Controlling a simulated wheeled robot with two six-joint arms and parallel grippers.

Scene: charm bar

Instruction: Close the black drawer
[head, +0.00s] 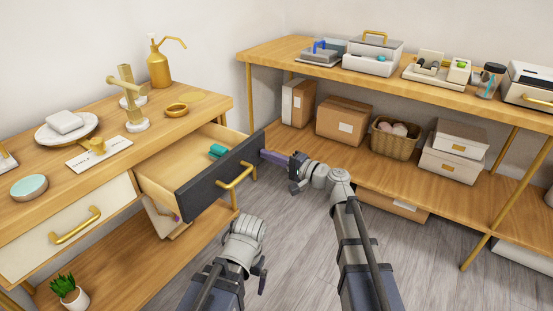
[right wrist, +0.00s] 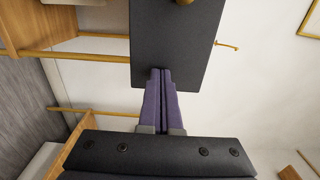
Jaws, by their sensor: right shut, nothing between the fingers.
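The black drawer (head: 205,192) is pulled open from the left wooden counter, with its pale wooden box showing and a small teal item (head: 217,151) inside. A brass handle (head: 236,176) is on its dark front. My right gripper (head: 264,155) is shut and empty, its purple fingers at the right end of the drawer front. In the right wrist view, the closed fingertips (right wrist: 160,70) overlap the lower edge of the dark panel (right wrist: 195,45); I cannot tell whether they touch. My left arm shows at the bottom, but its gripper fingers do not show.
A cream drawer (head: 70,226) with a brass handle sits left of the black one. The counter holds a plate (head: 47,136), a brass bottle (head: 158,68) and other items. A wooden shelf unit (head: 300,142) with boxes stands right. Grey floor (head: 300,235) is open between.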

